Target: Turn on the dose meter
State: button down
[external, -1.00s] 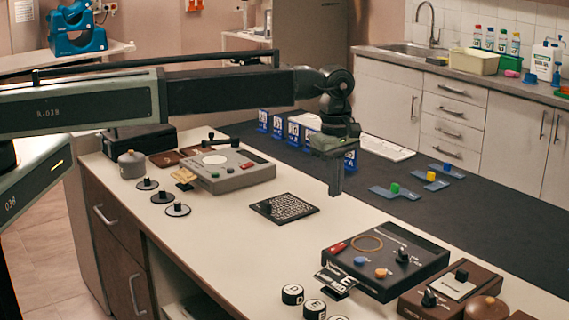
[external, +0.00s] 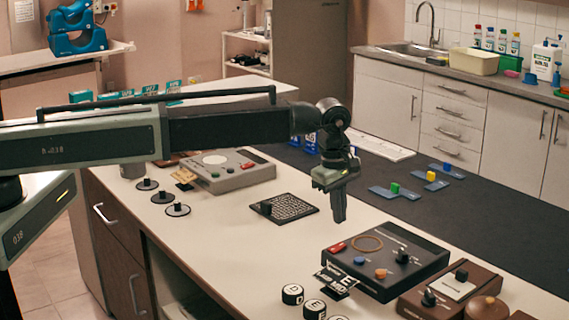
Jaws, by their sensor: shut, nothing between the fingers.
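No readable label shows which device is the dose meter. A black box (external: 408,259) at the front right carries a red switch (external: 336,249), a tan ring, a black knob, and blue and orange buttons. A grey box (external: 228,178) at the back left has a round pale dial and a red button. A brown box (external: 452,298) with a pale plate and black knobs stands at the right front. My gripper (external: 339,219) is shut and empty, pointing down. In the picture it is just above the red switch; its exact height and any contact cannot be told.
A black patterned plate (external: 290,207) with a knob lies left of my gripper. Round labelled pieces (external: 293,294) sit at the front edge. Small discs with pegs (external: 163,197) stand at left. The dark mat (external: 470,215) behind holds small coloured blocks. Pale counter between is clear.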

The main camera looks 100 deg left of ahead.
aim_at(341, 244)
jog(key=f+b, duration=0.1)
jog(key=f, duration=0.1)
jog(key=f+b, duration=0.4)
jog(key=shift+w+a+f, duration=0.3)
jog(key=shift+w+a, duration=0.05)
jog(key=shift+r, duration=0.1)
